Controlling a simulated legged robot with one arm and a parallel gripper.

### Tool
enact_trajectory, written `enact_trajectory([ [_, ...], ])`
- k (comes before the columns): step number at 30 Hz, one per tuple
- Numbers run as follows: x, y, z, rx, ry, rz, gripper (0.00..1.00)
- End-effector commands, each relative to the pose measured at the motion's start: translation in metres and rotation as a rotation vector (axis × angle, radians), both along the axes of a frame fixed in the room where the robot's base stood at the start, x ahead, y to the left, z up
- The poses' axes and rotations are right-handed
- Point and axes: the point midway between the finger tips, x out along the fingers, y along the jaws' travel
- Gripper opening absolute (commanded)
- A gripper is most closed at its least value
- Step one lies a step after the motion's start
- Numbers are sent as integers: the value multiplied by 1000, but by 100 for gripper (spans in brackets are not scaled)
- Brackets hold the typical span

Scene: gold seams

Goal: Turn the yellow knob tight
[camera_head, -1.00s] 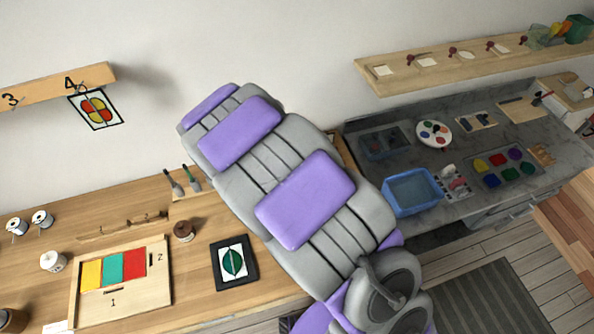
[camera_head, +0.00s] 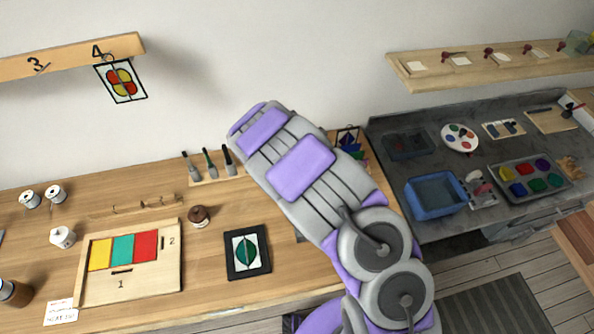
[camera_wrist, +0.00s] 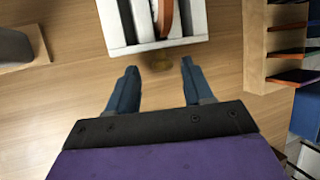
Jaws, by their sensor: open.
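In the wrist view a small yellow-brown knob (camera_wrist: 157,62) shows at the near edge of a white frame-like device (camera_wrist: 150,45). It lies ahead of my gripper (camera_wrist: 160,68), roughly centred between the two blue fingertips. The fingers are open and apart, with nothing held between them. I cannot tell the height gap between fingertips and knob. An orange-brown curved part (camera_wrist: 166,15) sits inside the white device, cut off by the top edge. In the head view my arm hides the knob, and my gripper does not show there.
A wooden rack with slots (camera_wrist: 258,45) stands right of the device, and a grey object on a wooden base (camera_wrist: 15,45) stands left. In the head view the wooden bench (camera_head: 200,265) holds a panel board (camera_head: 170,280), a dark-framed leaf picture (camera_head: 235,274) and upright tools (camera_head: 210,162).

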Motion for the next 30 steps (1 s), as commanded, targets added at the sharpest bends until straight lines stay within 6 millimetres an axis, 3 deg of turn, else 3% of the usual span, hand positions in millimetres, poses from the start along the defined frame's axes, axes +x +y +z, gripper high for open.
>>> enact_trajectory([
  [12,3,-16,-6,19,0,0,51],
  [28,3,-9,-5,13,-2,2,0],
  [30,3,-9,-6,15,-2,3,0],
])
